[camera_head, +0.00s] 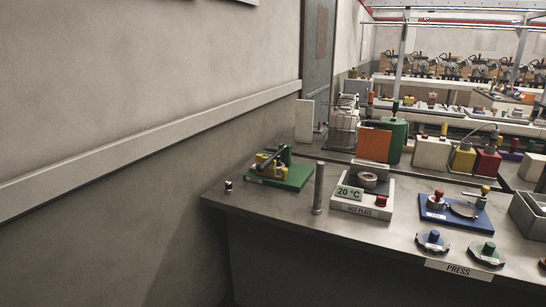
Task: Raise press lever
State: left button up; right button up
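Neither of my grippers shows in the head view. A label reading PRESS (457,269) is on the front edge of the metal workbench (260,211) at the lower right. Above it are a round disc with a blue knob (434,236) and one with a green knob (488,248). Behind them sits a blue board (446,218) with a red knob, a curved metal part and a yellow knob (485,189). A green fixture (292,178) with yellow blocks and a dark green upright arm stands at the bench's left. I cannot tell which part is the press lever.
A white hot plate unit (353,208) with a 20 °C display and a red button stands mid-bench. A metal post (319,187) is to its left. A grey bin (530,213) is at the right edge. A wall runs along the left. More benches with fixtures stand behind.

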aim_at(261, 167)
jog(key=i+j+z, duration=0.3)
jog(key=i+j, duration=0.95)
